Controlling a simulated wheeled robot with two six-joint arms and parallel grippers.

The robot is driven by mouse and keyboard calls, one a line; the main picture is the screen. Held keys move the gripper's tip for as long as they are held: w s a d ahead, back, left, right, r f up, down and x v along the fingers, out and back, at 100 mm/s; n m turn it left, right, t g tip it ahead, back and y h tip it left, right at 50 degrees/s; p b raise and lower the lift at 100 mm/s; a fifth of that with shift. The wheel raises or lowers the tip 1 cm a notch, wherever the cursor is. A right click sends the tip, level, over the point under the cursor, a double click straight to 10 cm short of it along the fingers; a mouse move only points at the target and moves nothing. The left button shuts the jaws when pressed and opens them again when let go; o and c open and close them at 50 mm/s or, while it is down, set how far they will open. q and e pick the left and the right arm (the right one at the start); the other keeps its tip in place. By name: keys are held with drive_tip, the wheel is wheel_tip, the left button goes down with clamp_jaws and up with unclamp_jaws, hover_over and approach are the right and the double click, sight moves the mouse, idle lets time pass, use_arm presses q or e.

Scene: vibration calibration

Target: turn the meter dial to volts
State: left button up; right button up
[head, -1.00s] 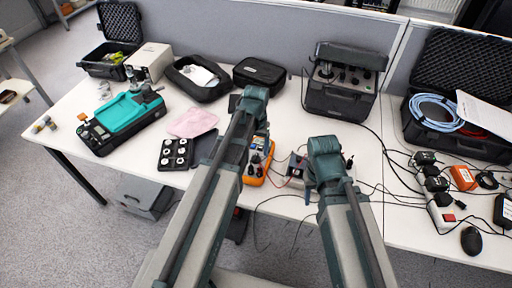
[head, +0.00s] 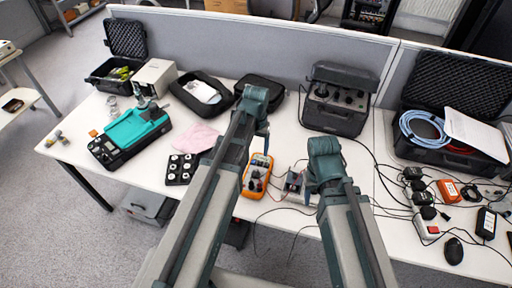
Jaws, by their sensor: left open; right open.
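The meter is an orange multimeter (head: 257,176) lying face up on the white table, near its front edge. Its dark round dial is small in the head view, and I cannot read where it points. My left gripper (head: 262,128) is above and just beyond the meter in the picture, with its arm passing along the meter's left side. My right gripper (head: 311,186) is to the right of the meter, by a small grey box with leads. Both grippers are open and hold nothing that I can see. Their fingertips are small and partly hidden by my wrists.
A teal instrument (head: 137,127), a black tray of round parts (head: 180,169) and a pink cloth (head: 196,138) lie to the left. A black case with knobs (head: 336,106) stands behind. Loose cables and power adapters clutter the right.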

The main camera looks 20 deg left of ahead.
sight(256, 172)
use_arm(q)
drive_tip(key=shift+f, duration=0.1)
use_arm(e)
drive_tip(key=shift+f, duration=0.15)
use_arm(q)
wheel_tip(256, 172, down, 14)
drive_tip(key=b, duration=1.4)
use_arm(e)
wheel_tip(256, 172, down, 14)
drive_tip(key=shift+r, duration=0.15)
use_arm(q)
drive_tip(key=shift+r, duration=0.2)
clamp_jaws()
